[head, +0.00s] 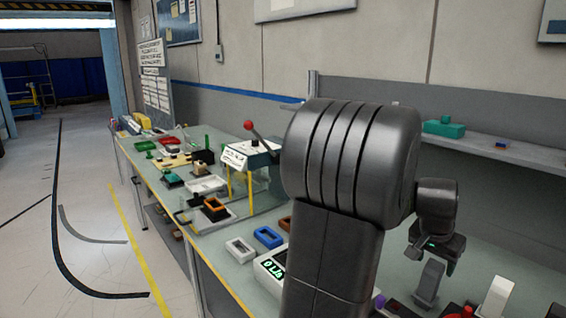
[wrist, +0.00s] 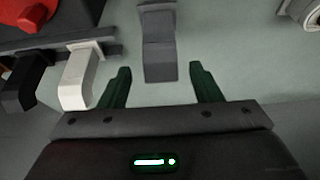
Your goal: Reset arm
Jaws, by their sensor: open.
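My gripper (head: 432,258) hangs over the right part of the workbench, with my dark arm links filling the middle of the head view. In the wrist view my gripper (wrist: 162,82) has its two dark green fingers apart with nothing held. A grey angled piece (wrist: 159,50) is just beyond the fingertips, in line with the gap. The grey piece also shows below my gripper in the head view (head: 429,283). Whether the gripper touches it I cannot tell. My arm hides part of the bench.
A white angled piece (head: 497,298) stands right of the grey one. A red-knobbed lever press (head: 250,160) and several small trays stand along the workbench (head: 225,245). A shelf (head: 480,145) runs along the wall. The floor at left is clear.

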